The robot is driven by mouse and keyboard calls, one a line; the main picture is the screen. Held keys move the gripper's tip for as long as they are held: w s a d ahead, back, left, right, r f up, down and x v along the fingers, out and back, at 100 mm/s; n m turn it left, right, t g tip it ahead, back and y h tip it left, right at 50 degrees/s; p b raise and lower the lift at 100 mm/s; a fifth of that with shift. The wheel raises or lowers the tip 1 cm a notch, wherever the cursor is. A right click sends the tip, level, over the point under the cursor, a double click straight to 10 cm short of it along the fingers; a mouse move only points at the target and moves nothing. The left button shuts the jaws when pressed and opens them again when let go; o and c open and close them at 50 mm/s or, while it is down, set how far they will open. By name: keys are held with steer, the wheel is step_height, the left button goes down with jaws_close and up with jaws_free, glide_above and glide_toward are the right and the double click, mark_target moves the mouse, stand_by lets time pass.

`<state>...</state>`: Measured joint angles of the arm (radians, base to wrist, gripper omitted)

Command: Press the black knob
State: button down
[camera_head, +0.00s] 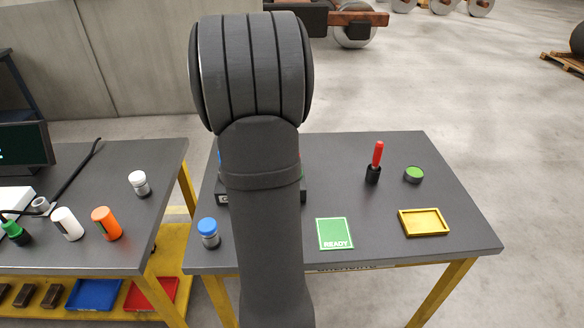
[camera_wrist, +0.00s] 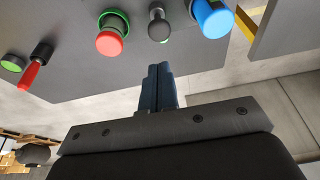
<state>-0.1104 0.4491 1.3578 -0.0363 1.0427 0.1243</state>
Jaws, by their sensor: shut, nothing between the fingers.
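The black knob (camera_wrist: 158,25) shows in the wrist view near the top, between a red button (camera_wrist: 110,38) with a green ring and a blue button (camera_wrist: 212,17). In the head view the knob is hidden behind my arm. My gripper (camera_wrist: 158,68) shows in the wrist view with its two dark fingers together and nothing between them. Its tips appear just below the knob in the picture, with a visible gap.
On the grey table stand a red-and-black tool (camera_head: 375,162), a green-topped disc (camera_head: 413,174), a yellow tray (camera_head: 424,222), a green READY card (camera_head: 334,233) and a blue-capped jar (camera_head: 208,233). A second table with several bottles is at the left.

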steer(key=shift+r, duration=0.15)
step_height(320, 180, up, 3)
steer(key=shift+r, duration=0.1)
steer(key=x, duration=0.8)
steer(key=s+x, duration=0.1)
steer(key=x, duration=0.3)
steer(key=shift+w+f, duration=0.15)
steer(key=shift+f, duration=0.95)
steer(key=shift+f, duration=1.9)
